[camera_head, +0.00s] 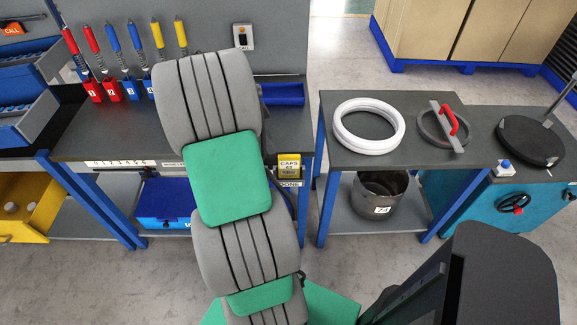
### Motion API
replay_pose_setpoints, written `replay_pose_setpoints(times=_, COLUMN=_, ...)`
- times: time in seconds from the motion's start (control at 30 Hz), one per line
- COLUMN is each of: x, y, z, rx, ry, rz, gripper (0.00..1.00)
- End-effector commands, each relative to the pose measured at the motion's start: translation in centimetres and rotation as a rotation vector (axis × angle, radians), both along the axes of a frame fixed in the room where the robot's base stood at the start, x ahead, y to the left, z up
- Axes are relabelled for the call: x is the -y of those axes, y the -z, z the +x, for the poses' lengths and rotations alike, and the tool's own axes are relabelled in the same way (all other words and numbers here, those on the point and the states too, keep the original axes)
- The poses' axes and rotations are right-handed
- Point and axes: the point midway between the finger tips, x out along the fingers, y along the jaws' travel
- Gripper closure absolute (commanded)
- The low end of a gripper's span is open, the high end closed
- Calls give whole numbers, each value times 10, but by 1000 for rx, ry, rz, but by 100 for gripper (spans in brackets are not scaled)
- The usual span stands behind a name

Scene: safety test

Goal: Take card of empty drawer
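A yellow and black card reading "CAPS" (289,163) hangs at the front edge of the left workbench, just right of my arm. A pale label strip (291,184) shows below it. My grey and green arm crosses the middle of the view over the bench. My gripper is not visible.
Tools with red and blue numbered tags (112,90) stand along the bench's back. A blue tray (282,94) lies behind my arm. A second table (335,150) holds a white ring (368,126); a metal pot (379,191) is below. Grey floor is open between the benches.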

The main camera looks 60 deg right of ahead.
Motion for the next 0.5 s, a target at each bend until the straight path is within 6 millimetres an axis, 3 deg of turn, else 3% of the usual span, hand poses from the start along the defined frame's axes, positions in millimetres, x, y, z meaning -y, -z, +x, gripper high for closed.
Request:
replay_pose_setpoints(times=0.03, x=14, y=10, z=-15, rx=-9, ry=106, rz=-16, gripper=60)
replay_pose_setpoints(times=0.13, x=26, y=20, z=-32, rx=-17, ry=210, rz=-37, gripper=60)
replay_pose_setpoints(times=0.5, x=30, y=73, z=-54, rx=-18, ry=214, rz=-37, gripper=60)
